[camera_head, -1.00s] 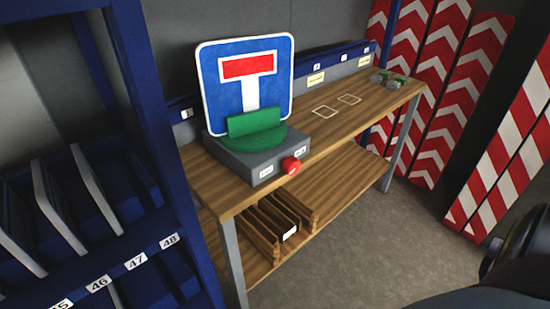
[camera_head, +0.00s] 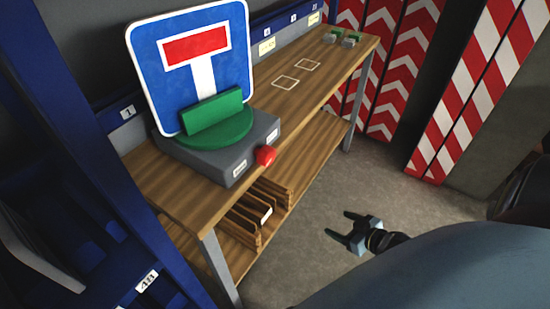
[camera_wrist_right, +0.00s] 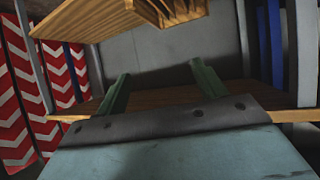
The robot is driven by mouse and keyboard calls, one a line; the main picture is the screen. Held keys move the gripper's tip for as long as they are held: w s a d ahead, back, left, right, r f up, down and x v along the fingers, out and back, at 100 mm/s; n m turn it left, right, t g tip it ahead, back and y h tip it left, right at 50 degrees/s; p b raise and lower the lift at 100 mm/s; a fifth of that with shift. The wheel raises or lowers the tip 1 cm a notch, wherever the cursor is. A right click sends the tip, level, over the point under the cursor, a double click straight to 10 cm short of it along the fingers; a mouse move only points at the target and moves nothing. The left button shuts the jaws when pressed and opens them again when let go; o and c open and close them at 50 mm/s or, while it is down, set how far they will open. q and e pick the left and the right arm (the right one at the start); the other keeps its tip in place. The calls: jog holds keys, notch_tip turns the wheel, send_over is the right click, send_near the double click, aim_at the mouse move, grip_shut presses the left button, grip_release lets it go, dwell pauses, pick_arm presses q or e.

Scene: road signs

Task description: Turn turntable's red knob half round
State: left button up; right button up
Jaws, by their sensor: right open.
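The turntable (camera_head: 208,163) is a grey box with a green round top, standing on the near left end of the wooden bench. A blue sign (camera_head: 215,88) with a white T and a red bar stands upright in its green holder (camera_head: 213,111). The red knob (camera_head: 265,156) sticks out of the front face between two white labels. My right gripper (camera_head: 340,225) is open and empty over the floor, in front of the bench and well apart from the knob. Its two green fingers show in the right wrist view (camera_wrist_right: 158,85), with nothing between them. My left gripper is not seen.
The wooden bench (camera_head: 185,200) has a lower shelf with a slotted wooden rack (camera_head: 250,215). A blue rack (camera_head: 75,140) stands at the left. Red-and-white chevron boards (camera_head: 405,75) lean at the back right. The floor before the bench is clear.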

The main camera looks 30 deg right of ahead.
jog(key=w+a+r+n+t+y, duration=0.1)
jog(key=w+a+r+y, duration=0.1)
jog(key=r, duration=0.5)
jog(key=w+a+r+t+y, duration=0.1)
jog(key=w+r+t+y, duration=0.15)
jog(key=r, duration=0.35)
jog(key=n+y, duration=0.1)
jog(key=y, duration=0.2)
send_near(272, 159)
jog(key=shift+h, duration=0.25)
jog(key=x, duration=0.2)
jog(key=b+x, duration=0.1)
jog(key=x, duration=0.2)
jog(key=b+x, duration=0.1)
jog(key=x, duration=0.2)
jog(key=shift+s+a+r, duration=0.1)
jog(key=shift+a+r, duration=0.1)
jog(key=shift+r, duration=0.1)
jog(key=shift+w+a+b, duration=0.3)
jog(key=shift+w+a, duration=0.05)
jog(key=shift+w, duration=0.3)
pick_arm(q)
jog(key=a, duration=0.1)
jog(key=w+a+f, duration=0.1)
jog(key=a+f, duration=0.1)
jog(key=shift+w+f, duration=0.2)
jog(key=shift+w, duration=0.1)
